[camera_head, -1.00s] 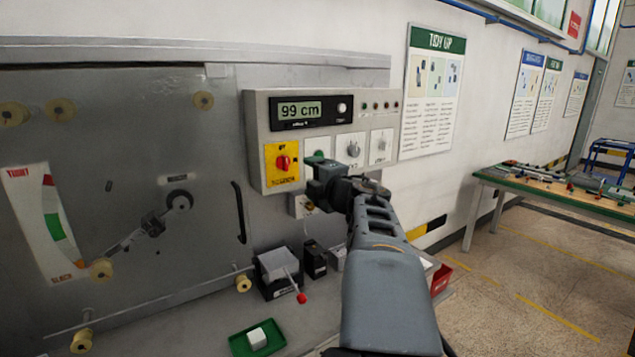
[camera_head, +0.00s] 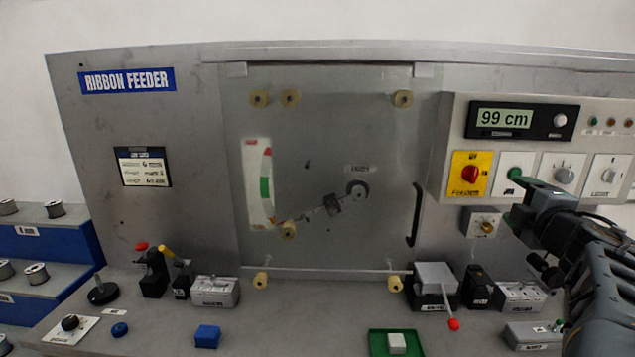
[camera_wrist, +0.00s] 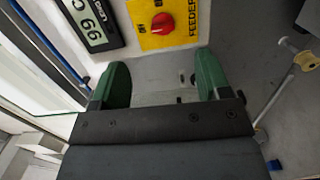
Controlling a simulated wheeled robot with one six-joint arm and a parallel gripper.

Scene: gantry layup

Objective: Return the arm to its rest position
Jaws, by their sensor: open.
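My gripper (camera_head: 520,190) is at the right of the head view, in front of the lower part of the grey control box (camera_head: 455,130). In the wrist view its two green fingers (camera_wrist: 160,85) stand apart with nothing between them. Beyond the fingertips are the yellow plate with the red feeder knob (camera_wrist: 162,23) and the display (camera_wrist: 92,22) reading 99 cm. In the head view the knob (camera_head: 470,174) is to the left of the fingers. My arm runs from the gripper to the lower right edge.
The ribbon feeder panel has a clear cover with a black handle (camera_head: 414,215). Below are a grey block with a red-tipped lever (camera_head: 453,324), a green tray (camera_head: 377,343) with a white block, and a blue block (camera_head: 207,336). Spools stand on blue steps (camera_head: 60,238) at left.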

